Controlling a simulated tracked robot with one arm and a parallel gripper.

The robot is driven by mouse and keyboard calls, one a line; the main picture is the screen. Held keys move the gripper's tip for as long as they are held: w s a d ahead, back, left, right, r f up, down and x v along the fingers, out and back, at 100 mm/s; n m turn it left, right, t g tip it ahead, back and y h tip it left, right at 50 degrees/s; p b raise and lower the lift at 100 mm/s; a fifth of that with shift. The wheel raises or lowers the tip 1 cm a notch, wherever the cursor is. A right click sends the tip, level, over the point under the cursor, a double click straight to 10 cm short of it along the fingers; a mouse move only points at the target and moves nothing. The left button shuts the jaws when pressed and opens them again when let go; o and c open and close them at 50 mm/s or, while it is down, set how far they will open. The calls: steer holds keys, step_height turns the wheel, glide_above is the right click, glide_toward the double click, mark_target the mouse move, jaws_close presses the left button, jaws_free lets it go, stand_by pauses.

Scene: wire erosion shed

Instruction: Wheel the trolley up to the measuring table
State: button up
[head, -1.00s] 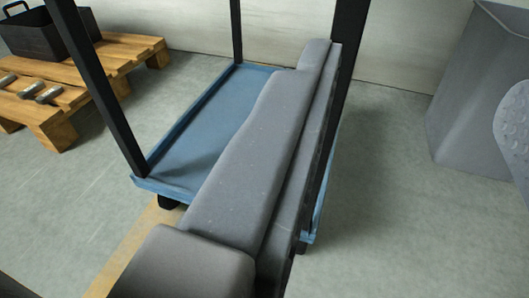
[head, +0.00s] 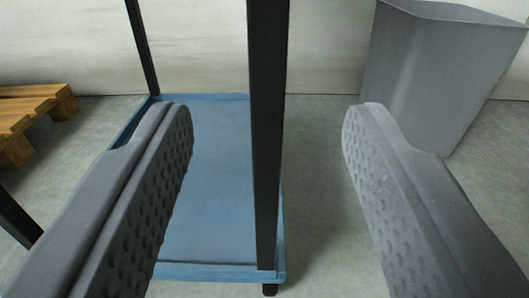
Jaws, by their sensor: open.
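The trolley stands in the head view, with a blue lower shelf (head: 215,200) and black upright posts. One black post (head: 267,130) rises from the shelf's near right corner and shows between the two fingers of my gripper (head: 268,120). My gripper is open, with dimpled grey pads facing each other. The left finger overlaps the shelf in the picture. The right finger is clear of the post, over floor. No contact with the post shows, and I cannot tell how far off it is in depth. The trolley's top and the measuring table are not in view.
A grey bin (head: 435,70) stands at the back right, against the pale wall (head: 320,45). A wooden pallet (head: 35,110) lies at the left. Bare grey floor (head: 315,190) lies between the trolley and the bin.

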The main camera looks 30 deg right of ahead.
mark_target(270, 50)
steer(key=b+x, duration=0.2)
steer(key=x, duration=1.1)
steer(key=shift+w, duration=0.25)
steer(key=shift+d, duration=0.1)
jaws_close()
steer(key=shift+s, duration=0.1)
stand_by(0.9)
